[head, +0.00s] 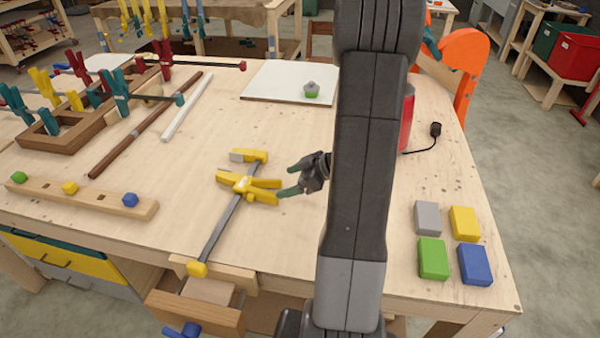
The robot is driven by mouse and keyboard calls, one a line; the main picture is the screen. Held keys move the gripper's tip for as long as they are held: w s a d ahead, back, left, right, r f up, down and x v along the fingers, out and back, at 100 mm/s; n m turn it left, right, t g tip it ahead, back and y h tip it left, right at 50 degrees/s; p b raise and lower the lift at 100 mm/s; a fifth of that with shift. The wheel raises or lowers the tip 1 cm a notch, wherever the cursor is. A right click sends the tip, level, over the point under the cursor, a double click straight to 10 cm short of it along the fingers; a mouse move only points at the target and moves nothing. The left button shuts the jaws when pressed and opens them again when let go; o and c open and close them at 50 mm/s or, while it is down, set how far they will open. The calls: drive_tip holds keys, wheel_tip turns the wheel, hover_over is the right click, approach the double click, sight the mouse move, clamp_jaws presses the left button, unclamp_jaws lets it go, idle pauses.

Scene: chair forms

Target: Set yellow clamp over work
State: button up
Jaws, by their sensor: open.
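A yellow bar clamp (243,183) with a grey bar lies on the table, its bar slanting down to a yellow end at the front edge. My gripper (290,180) is open, just right of the clamp's yellow handles. Its green-tipped fingers point left at them; I cannot tell whether they touch. I cannot tell which piece is the work. A brown wooden frame (62,140) at the left carries several teal, yellow and red clamps. A wooden strip (100,200) with green, yellow and blue knobs lies at the front left.
My arm hides part of the table's middle right. Coloured blocks (432,258) sit at the front right. A white board (275,83) bears a small grey-green object (311,90). A dark wooden bar (140,130) and white strip (182,110) lie left. A wooden vise (195,310) is at the front edge.

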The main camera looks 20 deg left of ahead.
sight(272, 186)
drive_tip(key=b+x, duration=0.5)
drive_tip(key=x, duration=0.1)
drive_tip(key=shift+f, duration=0.3)
drive_tip(key=shift+a+f+b, duration=0.1)
drive_tip(key=shift+a+b, duration=0.4)
drive_tip(key=shift+b, duration=0.1)
drive_tip(key=c, duration=1.5)
drive_tip(key=shift+r+p, duration=0.45)
drive_tip(key=shift+r, duration=2.1)
drive_tip(key=shift+c, duration=0.2)
